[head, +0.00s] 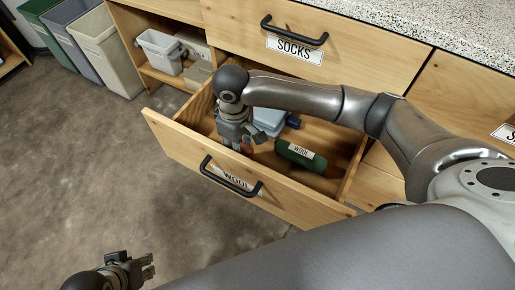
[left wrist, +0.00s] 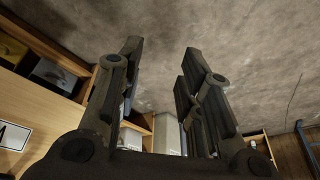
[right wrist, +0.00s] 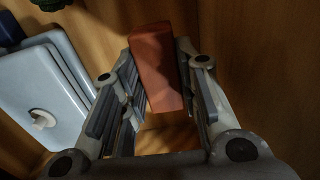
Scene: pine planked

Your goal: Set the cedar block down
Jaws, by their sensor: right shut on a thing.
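The cedar block (right wrist: 156,65) is a reddish-brown block between the fingers of my right gripper (right wrist: 160,75), which is shut on it. In the head view my right gripper (head: 242,143) points down inside the open drawer labelled WOOL (head: 183,147), and only a small red bit of the block shows below it. I cannot tell whether the block touches the drawer floor. My left gripper (head: 146,267) is outside the drawer, low at the left over the floor. In the left wrist view its fingers (left wrist: 163,50) are apart with nothing between them.
In the drawer, a green item labelled WOOL (head: 301,157) and a pale blue lidded box (head: 268,121) lie near my right gripper. A dark blue item (head: 293,122) is behind. The closed SOCKS drawer (head: 350,50) is above. Bins (head: 105,50) stand at the far left.

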